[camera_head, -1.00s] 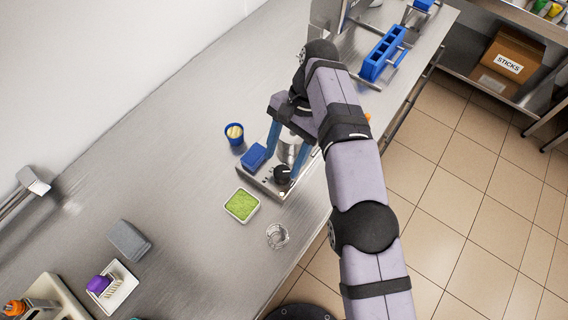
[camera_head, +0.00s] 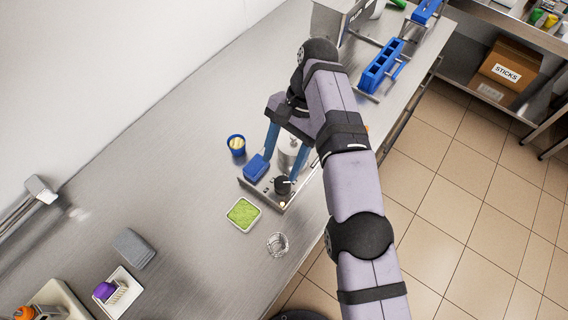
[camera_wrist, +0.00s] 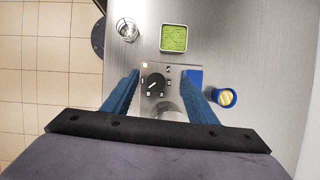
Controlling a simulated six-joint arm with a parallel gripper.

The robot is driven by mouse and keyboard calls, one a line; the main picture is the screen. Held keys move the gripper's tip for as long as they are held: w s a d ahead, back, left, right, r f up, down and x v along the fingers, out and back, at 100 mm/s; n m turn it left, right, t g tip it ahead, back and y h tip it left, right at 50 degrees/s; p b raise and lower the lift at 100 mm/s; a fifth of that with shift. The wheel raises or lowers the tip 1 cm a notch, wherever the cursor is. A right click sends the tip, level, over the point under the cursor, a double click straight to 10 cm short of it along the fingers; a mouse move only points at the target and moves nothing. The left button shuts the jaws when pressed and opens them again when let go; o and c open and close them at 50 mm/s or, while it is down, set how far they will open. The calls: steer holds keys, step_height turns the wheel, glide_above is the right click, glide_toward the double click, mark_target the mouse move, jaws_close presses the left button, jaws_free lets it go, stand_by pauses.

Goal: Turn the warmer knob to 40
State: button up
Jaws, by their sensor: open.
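The warmer (camera_head: 266,198) is a low steel box on the counter with a black knob (camera_head: 283,185) on its panel. In the wrist view the round black knob (camera_wrist: 154,84) has a white pointer mark, with small marks around it that are too small to read. My gripper (camera_head: 277,160) is open above the warmer. In the wrist view its two blue fingers (camera_wrist: 160,84) stand apart, one on each side of the knob, with gaps between; contact is not seen. A steel cylinder (camera_head: 290,152) on the warmer is partly hidden behind my gripper.
A blue block (camera_head: 257,167) sits at the warmer's left. A blue cup (camera_head: 236,145) stands beyond it. A green-filled dish (camera_head: 243,214) and a clear glass (camera_head: 277,244) stand in front. A blue rack (camera_head: 383,66) is farther back.

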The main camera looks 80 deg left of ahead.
steer(key=s+r+n+y+b, duration=0.1)
steer(key=s+r+b, duration=0.1)
steer(key=s+r, duration=0.3)
steer(key=m+t+y+b, duration=0.1)
steer(key=t+y+b, duration=0.1)
steer(key=t, duration=0.1)
glide_above(283, 182)
steer(key=f, duration=0.7)
steer(key=shift+d, duration=0.3)
steer(key=shift+a+r, duration=0.1)
steer(key=shift+a, duration=0.2)
steer(key=shift+f+p, duration=1.55)
steer(key=shift+f, duration=2.15)
steer(key=c, duration=1.1)
